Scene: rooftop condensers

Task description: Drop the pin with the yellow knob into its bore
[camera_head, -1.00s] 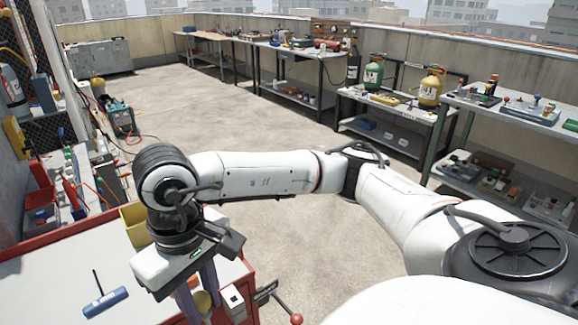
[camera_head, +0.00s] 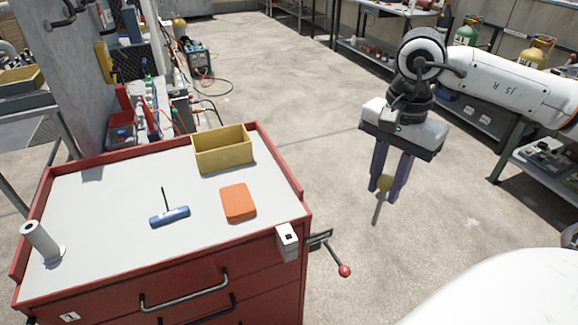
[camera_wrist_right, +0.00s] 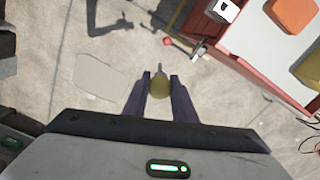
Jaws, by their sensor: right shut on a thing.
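My right gripper (camera_head: 386,192) is shut on the yellow knob (camera_head: 384,183) of the pin. The pin's thin grey shank (camera_head: 377,213) hangs down from the knob, slightly tilted, over open floor to the right of the red cabinet. The right wrist view also shows the knob (camera_wrist_right: 159,86) between the fingers, with the shank beyond it. A grey upright cylinder (camera_head: 43,243) with a dark hole in its top stands at the cabinet's left end. A small white block (camera_head: 287,240) with a dark opening sits at the front right corner. I cannot tell which is the bore. My left gripper is out of view.
The red cabinet's pale top (camera_head: 100,200) carries a yellow bin (camera_head: 222,150), an orange block (camera_head: 238,203) and a blue T-handled tool (camera_head: 169,216). A lever with a red ball (camera_head: 344,271) sticks out at its right. Open floor lies beyond.

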